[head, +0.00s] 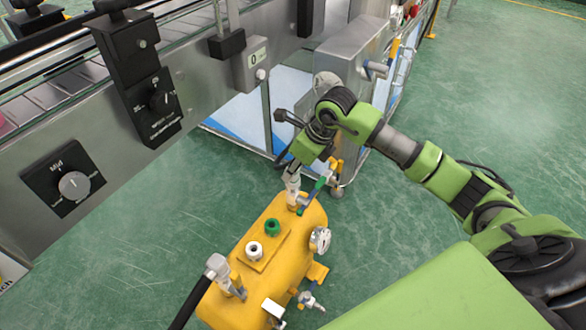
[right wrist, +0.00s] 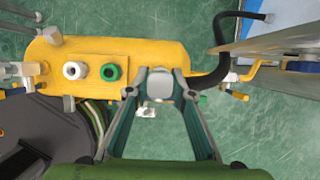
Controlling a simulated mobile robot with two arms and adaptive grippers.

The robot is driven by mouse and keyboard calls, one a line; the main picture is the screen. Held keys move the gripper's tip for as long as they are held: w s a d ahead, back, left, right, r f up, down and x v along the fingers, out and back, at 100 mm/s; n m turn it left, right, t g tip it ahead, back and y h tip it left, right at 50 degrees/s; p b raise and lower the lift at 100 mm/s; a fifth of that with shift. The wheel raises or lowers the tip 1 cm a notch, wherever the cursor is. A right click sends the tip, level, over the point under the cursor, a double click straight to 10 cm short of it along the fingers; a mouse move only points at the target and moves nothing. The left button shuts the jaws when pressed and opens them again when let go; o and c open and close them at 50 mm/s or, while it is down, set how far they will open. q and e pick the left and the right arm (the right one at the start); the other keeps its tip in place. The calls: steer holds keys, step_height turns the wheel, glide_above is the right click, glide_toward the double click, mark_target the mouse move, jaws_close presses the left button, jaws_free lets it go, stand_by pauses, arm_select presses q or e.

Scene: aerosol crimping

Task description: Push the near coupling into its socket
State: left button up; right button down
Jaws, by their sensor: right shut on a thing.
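A yellow tank (head: 283,262) stands on the floor, with a white socket (head: 255,249) and a green socket (head: 272,227) on top. Both sockets show in the right wrist view, white (right wrist: 75,70) left of green (right wrist: 111,72). My right gripper (head: 292,178) is over the tank's far end. In the right wrist view its fingers (right wrist: 161,92) are shut on a pale grey coupling (right wrist: 160,84). How deep this coupling sits is hidden. Another grey coupling (head: 217,267) with a black hose stands at the tank's near end. My left gripper is not in view.
A gauge (head: 320,240) and small valves (head: 311,301) stick out from the tank's right side. A steel conveyor frame (head: 100,160) with control boxes runs along the left. A black hose (right wrist: 221,60) curves close to my right gripper. Green floor at right is clear.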

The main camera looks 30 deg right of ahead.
steer(key=c, duration=1.7)
jaws_free()
steer(key=shift+f, duration=0.1)
steer(key=v, duration=1.2)
